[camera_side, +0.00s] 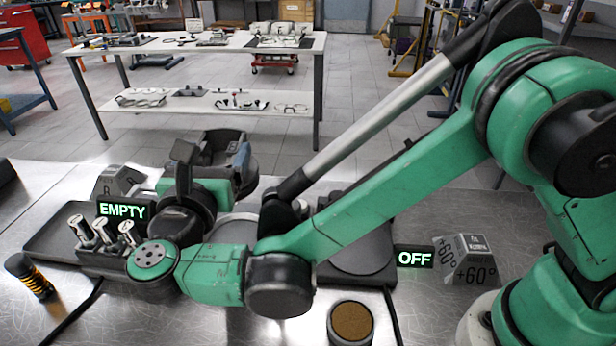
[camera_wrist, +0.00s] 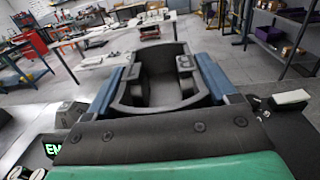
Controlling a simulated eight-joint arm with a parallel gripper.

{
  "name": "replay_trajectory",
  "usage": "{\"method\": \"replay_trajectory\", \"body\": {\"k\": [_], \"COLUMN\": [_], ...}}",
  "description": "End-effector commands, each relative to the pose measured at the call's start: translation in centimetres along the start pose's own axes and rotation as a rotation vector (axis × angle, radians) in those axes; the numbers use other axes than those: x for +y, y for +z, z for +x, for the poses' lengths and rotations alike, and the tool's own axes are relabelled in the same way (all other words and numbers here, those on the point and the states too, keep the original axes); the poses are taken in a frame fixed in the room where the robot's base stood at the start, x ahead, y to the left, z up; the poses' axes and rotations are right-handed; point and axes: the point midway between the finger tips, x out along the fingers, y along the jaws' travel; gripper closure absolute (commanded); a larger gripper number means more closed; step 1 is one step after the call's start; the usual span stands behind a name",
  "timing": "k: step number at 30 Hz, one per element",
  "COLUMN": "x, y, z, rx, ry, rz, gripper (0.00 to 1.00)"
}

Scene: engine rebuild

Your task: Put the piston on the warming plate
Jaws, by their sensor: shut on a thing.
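My gripper (camera_side: 220,158) is raised over the left part of the metal bench, its blue fingers closed around a dark grey hollow part. That part, which looks like the piston (camera_wrist: 158,92), sits between the two blue fingers in the wrist view. In the side view only part of it shows among my similarly dark wrist parts. The warming plate (camera_side: 368,240) is a low black slab to the right, beside a lit OFF label (camera_side: 414,258) and a +60° block (camera_side: 466,262). My arm crosses in front of part of it. The visible top looks bare.
A black rack (camera_side: 98,262) with several pale-topped pieces stands at the left on a dark base, near an EMPTY label (camera_side: 122,211). A yellow-banded black cylinder (camera_side: 30,277) is at the far left. A brown-topped round container (camera_side: 350,322) stands in front of the warming plate.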

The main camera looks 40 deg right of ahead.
Motion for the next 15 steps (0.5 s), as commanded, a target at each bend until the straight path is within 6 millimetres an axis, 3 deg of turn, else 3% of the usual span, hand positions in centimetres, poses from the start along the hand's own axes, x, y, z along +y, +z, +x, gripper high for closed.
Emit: {"method": "replay_trajectory", "body": {"k": [6, 10, 15], "x": [0.0, 0.0, 0.0], "y": [-5.5, -7.5, -8.6], "z": [0.0, 0.0, 0.0], "rx": [-0.002, -0.002, -0.002], "ry": [0.0, 0.0, 0.0], "rz": [0.0, 0.0, 0.0], "gripper": [1.0, 1.0, 1.0]}}
